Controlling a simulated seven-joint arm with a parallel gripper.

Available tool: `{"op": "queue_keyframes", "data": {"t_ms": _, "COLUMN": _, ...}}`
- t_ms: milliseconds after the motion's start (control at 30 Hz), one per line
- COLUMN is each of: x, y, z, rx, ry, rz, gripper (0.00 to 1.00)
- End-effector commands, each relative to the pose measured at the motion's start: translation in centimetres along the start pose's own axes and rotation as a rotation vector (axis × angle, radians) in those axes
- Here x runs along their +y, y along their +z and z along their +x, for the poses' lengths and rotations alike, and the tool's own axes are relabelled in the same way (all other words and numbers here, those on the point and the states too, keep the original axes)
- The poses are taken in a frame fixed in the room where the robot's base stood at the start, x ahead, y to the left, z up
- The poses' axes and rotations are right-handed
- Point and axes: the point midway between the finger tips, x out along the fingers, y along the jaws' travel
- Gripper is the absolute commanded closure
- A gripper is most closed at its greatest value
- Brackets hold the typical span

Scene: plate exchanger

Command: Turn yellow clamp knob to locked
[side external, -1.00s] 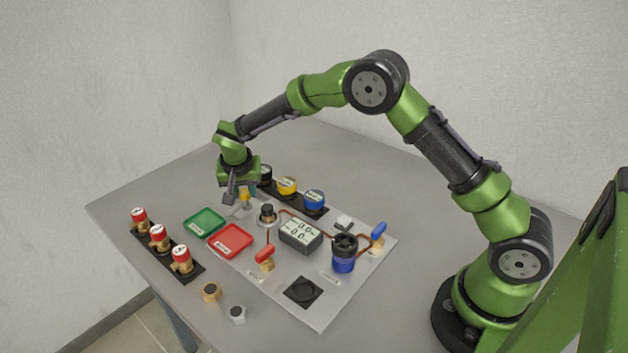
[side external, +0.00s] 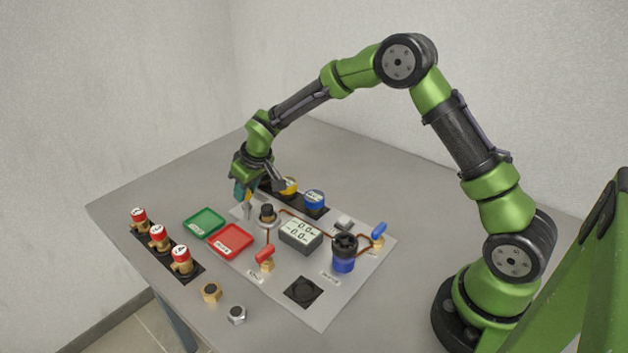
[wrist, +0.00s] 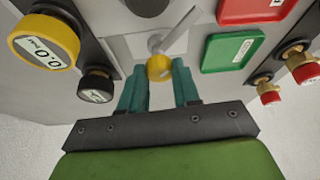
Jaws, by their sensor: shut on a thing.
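The yellow clamp knob (wrist: 159,67) is at the top centre of the wrist view, with a grey metal bar (wrist: 177,33) slanting up and to the right just beyond it. My gripper (wrist: 158,77) has its teal fingers on both sides of the knob and is shut on it. In the side view my gripper (side external: 245,194) is low over the far left part of the light grey panel (side external: 332,300). The fingers mostly hide the knob there. I cannot read any locked mark.
Close to my gripper are a black-topped fitting (side external: 267,212), a green tray (side external: 204,222), a red tray (side external: 231,241) and a yellow gauge (side external: 289,186). A blue gauge (side external: 314,200) stands to the right. Several red-capped fittings (side external: 159,236) stand at left.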

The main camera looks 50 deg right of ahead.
Motion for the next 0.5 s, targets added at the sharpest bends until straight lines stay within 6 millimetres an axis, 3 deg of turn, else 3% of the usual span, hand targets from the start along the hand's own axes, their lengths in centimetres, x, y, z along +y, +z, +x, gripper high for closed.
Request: {"op": "queue_keyframes", "data": {"t_ms": 500, "x": 0.43, "y": -0.05, "z": -0.03, "rx": -0.003, "ry": -0.181, "rz": -0.427, "gripper": 0.99}}
